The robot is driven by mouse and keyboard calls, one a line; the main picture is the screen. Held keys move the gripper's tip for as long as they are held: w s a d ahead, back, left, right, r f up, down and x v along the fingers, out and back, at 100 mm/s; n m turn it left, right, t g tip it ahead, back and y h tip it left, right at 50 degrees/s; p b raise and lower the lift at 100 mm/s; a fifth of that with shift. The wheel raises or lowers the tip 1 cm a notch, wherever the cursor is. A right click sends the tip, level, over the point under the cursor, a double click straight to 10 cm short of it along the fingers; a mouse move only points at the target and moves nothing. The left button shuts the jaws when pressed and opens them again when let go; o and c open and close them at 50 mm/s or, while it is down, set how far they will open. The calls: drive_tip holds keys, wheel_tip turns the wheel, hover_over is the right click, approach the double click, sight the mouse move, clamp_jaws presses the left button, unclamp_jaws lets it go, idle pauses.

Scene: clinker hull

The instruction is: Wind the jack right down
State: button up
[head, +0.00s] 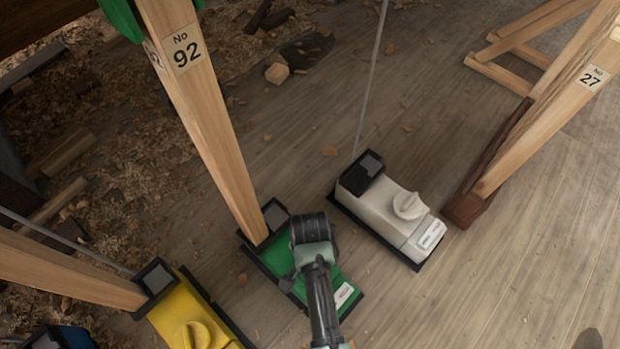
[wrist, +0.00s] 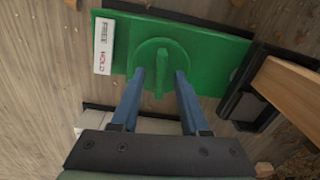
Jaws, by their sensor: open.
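A green jack (head: 275,265) lies on the plank floor, with the foot of the wooden post marked No 92 (head: 205,110) in the black cup (head: 275,212) at its far end. In the wrist view the green jack (wrist: 215,45) shows a round knob (wrist: 150,52) with a raised ridge, and a white label (wrist: 104,46) reading FREE and HOLD. My gripper (wrist: 160,75) is open, its two blue fingers on either side of the ridge; I cannot tell whether they touch it. In the head view my gripper (head: 312,228) hides the knob.
A white jack (head: 390,212) with a knob stands to the right, a thin rod rising behind it. A yellow jack (head: 195,315) and a blue one (head: 60,338) are at lower left. Post No 27 (head: 550,125) rests on a brown block (head: 470,207). Shavings litter the left.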

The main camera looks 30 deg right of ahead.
clamp_jaws()
drive_tip(key=shift+r+p, duration=0.1)
drive_tip(key=shift+p, duration=0.35)
drive_tip(key=shift+r+n+p, duration=0.1)
drive_tip(key=shift+n+p, duration=0.55)
drive_tip(key=shift+n, duration=0.05)
drive_tip(key=n+p, duration=0.2)
drive_tip(key=shift+p, duration=0.35)
drive_tip(key=n+p, duration=0.2)
drive_tip(key=n, duration=0.2)
drive_tip(key=shift+f+n+p, duration=0.2)
drive_tip(key=shift+n+p, duration=0.7)
drive_tip(key=shift+n, duration=0.9)
